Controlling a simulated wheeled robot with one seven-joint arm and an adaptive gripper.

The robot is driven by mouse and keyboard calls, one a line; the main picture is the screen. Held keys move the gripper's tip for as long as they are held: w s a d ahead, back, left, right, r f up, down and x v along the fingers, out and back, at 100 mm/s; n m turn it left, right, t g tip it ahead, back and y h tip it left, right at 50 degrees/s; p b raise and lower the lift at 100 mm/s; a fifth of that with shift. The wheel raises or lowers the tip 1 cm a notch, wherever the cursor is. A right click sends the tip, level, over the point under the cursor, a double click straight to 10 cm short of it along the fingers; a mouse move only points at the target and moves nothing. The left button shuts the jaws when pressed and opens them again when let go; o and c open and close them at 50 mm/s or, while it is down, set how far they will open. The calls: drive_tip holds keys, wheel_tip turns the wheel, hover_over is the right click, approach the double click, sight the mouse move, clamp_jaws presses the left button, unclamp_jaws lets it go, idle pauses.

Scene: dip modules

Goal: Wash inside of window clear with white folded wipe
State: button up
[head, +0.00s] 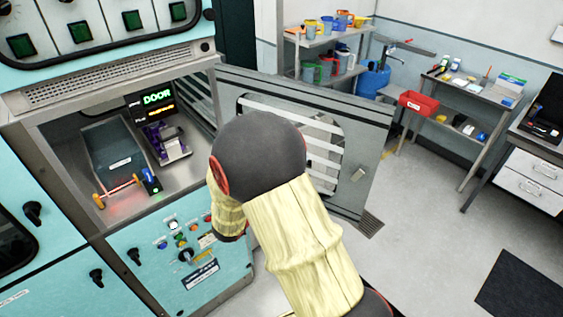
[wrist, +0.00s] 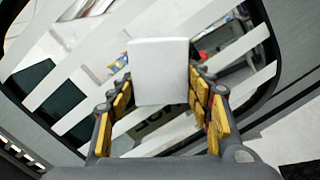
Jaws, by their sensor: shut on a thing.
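The machine door (head: 372,150) stands swung open, with its inner face towards me. Its window (head: 322,152) carries several white bands, and part of it is hidden behind my arm. In the wrist view the window (wrist: 75,45) fills most of the picture, and the white bands cross it diagonally. My gripper (wrist: 162,92) is shut on the white folded wipe (wrist: 160,68), which sits upright between the yellow-padded fingers in front of the window. I cannot tell whether the wipe touches the glass. In the head view the wipe and fingers are hidden behind my arm.
The open chamber (head: 185,92) at left holds a dark sloped unit (head: 112,145) and a purple fixture (head: 171,142). A button panel (head: 185,255) is below. Shelves (head: 322,35), a red bin (head: 417,103) and a bench (head: 465,90) stand behind the door. Floor at right is mostly clear.

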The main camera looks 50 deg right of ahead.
drive_tip(key=s, duration=0.7)
drive_tip(key=shift+s+d, duration=0.25)
drive_tip(key=shift+d, duration=0.2)
idle(0.4)
drive_tip(key=w+a+b, duration=0.2)
drive_tip(key=w+b, duration=0.2)
drive_tip(key=w, duration=1.6)
drive_tip(key=shift+w+a+b, duration=0.3)
drive_tip(key=shift+w+b, duration=0.05)
idle(1.3)
drive_tip(key=a, duration=0.6)
drive_tip(key=shift+s, duration=0.4)
idle(0.3)
drive_tip(key=shift+s+a, duration=0.2)
drive_tip(key=shift+a, duration=1.3)
